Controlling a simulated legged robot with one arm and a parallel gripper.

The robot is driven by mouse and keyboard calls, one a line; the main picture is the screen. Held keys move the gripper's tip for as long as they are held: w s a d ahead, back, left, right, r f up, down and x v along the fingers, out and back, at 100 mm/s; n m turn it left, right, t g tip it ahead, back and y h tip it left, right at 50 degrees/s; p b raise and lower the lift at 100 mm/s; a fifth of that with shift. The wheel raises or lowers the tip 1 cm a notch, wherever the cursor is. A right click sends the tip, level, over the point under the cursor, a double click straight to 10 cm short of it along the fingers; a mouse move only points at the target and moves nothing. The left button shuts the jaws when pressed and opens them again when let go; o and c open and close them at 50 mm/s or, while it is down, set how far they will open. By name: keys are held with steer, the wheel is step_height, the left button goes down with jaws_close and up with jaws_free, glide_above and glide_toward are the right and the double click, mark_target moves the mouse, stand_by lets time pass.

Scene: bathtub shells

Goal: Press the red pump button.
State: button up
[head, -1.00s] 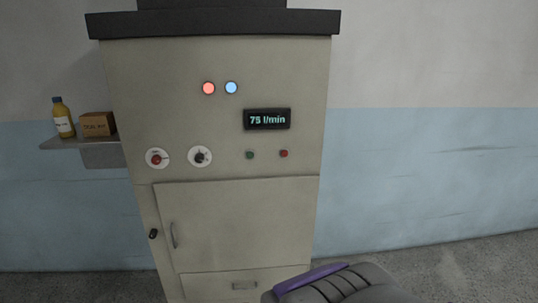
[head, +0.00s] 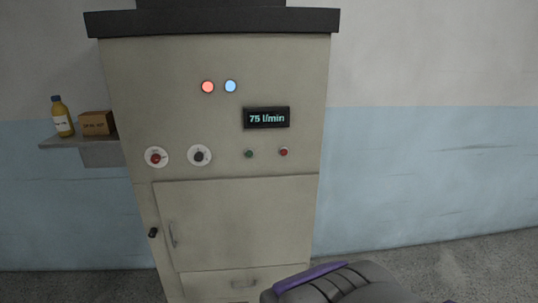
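A small red button (head: 284,152) sits on the front panel of a beige cabinet (head: 240,225), below the display. A small green button (head: 249,153) is to its left. The display (head: 266,118) reads 75 l/min. A red lamp (head: 208,87) and a blue lamp (head: 231,86) glow above. A grey and purple part of my own body or arm shows at the bottom right, below the panel and apart from the button. My gripper's fingers are not visible.
A wall shelf (head: 80,141) holds a yellow bottle (head: 62,117) and a cardboard box (head: 97,123). The floor right of the cabinet is clear.

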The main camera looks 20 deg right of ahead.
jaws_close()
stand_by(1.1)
